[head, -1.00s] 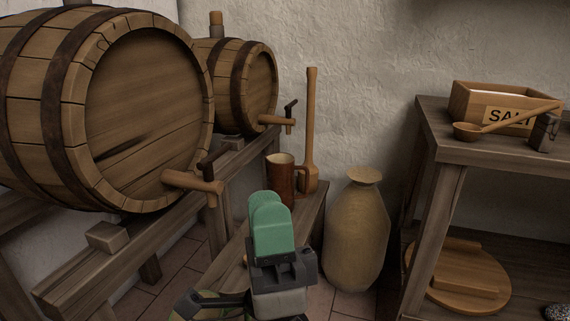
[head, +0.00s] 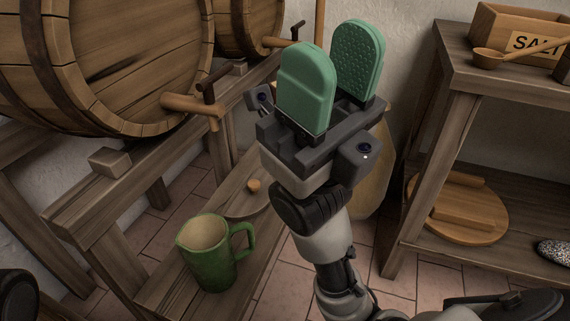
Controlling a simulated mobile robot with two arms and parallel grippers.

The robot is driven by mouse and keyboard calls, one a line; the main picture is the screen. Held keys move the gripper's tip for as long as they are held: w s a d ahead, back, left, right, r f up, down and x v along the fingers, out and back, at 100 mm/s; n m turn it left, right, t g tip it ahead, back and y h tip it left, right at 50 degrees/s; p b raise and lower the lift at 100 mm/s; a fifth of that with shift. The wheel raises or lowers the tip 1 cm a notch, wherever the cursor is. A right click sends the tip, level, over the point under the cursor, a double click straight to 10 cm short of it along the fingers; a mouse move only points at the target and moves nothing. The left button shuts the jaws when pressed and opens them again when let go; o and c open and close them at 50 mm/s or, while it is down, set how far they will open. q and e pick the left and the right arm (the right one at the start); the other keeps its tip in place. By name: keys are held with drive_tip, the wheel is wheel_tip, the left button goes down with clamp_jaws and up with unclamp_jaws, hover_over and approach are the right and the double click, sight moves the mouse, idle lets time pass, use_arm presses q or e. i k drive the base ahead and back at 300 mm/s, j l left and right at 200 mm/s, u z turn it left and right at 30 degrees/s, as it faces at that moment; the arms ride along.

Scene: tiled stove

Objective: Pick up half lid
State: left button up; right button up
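A round wooden lid (head: 470,208) with a raised bar across it lies on the lower shelf at the right. I take it for the half lid, though I cannot tell for sure that it is a half. Another wooden lid with a small round knob (head: 254,185) lies on the low bench, partly hidden behind my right arm. My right gripper (head: 332,68) points up in the middle of the view, its two green pads apart with nothing between them. It is left of the shelf lid and not touching it. My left gripper is not in view.
A green mug (head: 208,252) stands on the low bench (head: 165,290). Barrels (head: 130,60) with taps rest on a rack at the left. A wooden shelf unit (head: 455,75) at the right carries a salt box (head: 520,38) and a spoon. A tall jar (head: 372,190) is behind my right arm.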

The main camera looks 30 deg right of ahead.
sight(253, 200)
drive_tip(key=i+l+z, duration=0.1)
drive_tip(key=z, duration=0.45)
drive_tip(key=k+l+z, duration=0.15)
drive_tip(key=l+z, duration=0.2)
drive_tip(key=k+l+z, duration=0.1)
drive_tip(key=z, duration=0.4)
